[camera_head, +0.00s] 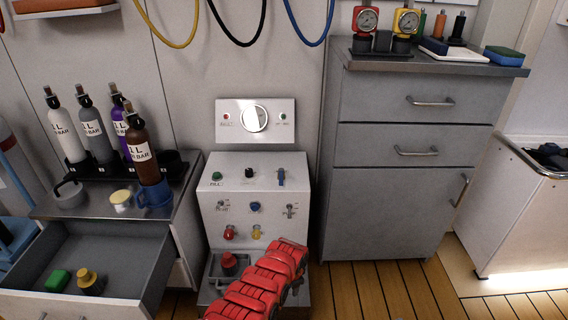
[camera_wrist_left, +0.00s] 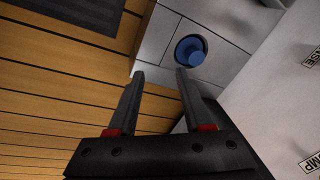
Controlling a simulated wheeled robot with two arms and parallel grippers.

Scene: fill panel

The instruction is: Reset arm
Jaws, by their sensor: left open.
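My left gripper (camera_wrist_left: 160,74) is open in the left wrist view, with its two dark fingers apart and nothing between them. In the head view, the left gripper's fingers cannot be made out clearly. The white control panel (camera_head: 210,186) stands in the middle, with a blue knob (camera_head: 255,207), a red knob (camera_head: 229,233) and a yellow knob (camera_head: 257,231). My right gripper is not in view.
An open drawer (camera_head: 120,243) at the left holds a green block (camera_head: 58,280) and a yellow-topped piece (camera_head: 88,281). Several bottles stand on the cabinet above. A grey cabinet (camera_head: 385,200) stands right of the panel. Wooden floor (camera_head: 375,290) is clear at the lower right.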

